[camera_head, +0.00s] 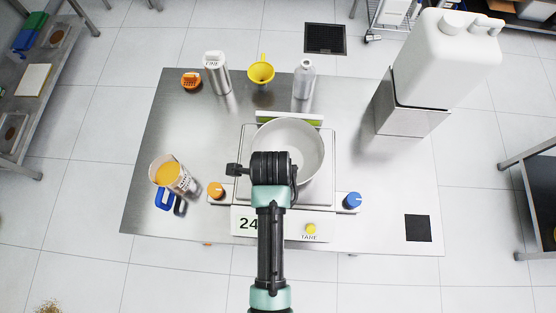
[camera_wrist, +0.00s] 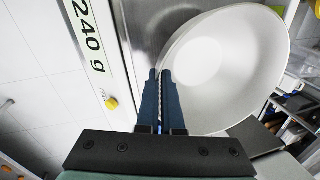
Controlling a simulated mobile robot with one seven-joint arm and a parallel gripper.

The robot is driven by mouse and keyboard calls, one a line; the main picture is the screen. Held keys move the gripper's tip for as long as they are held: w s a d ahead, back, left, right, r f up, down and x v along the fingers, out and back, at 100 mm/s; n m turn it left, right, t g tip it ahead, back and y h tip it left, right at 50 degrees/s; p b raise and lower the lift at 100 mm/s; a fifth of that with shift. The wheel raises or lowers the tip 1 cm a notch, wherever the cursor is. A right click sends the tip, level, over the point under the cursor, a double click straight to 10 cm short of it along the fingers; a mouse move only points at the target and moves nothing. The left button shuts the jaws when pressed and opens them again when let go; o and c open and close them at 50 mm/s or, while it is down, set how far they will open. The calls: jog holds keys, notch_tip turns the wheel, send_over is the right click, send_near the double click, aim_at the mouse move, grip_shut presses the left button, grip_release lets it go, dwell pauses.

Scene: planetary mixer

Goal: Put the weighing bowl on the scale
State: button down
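The weighing bowl (camera_head: 305,140) is wide, round and off-white, and it sits upright over the scale pan. The scale (camera_head: 244,190) is a silver unit with a white front panel, and its display reads 240 g in the wrist view (camera_wrist: 92,38). My gripper (camera_wrist: 160,76) is at the bowl's near rim, its two dark fingers close together with the rim between them. The bowl also fills the right of the wrist view (camera_wrist: 230,70). In the head view my wrist hides the fingertips and part of the bowl. Bowl-to-pan contact is hidden.
An orange knob (camera_head: 216,190), a blue knob (camera_head: 352,201) and a yellow tare button (camera_head: 311,229) surround the scale front. A jug (camera_head: 172,174) stands left. A yellow funnel (camera_head: 261,73) and bottle (camera_head: 304,80) stand behind. A big white canister (camera_head: 440,60) stands right.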

jog(key=shift+f, duration=0.2)
jog(key=c, duration=1.1)
grip_release()
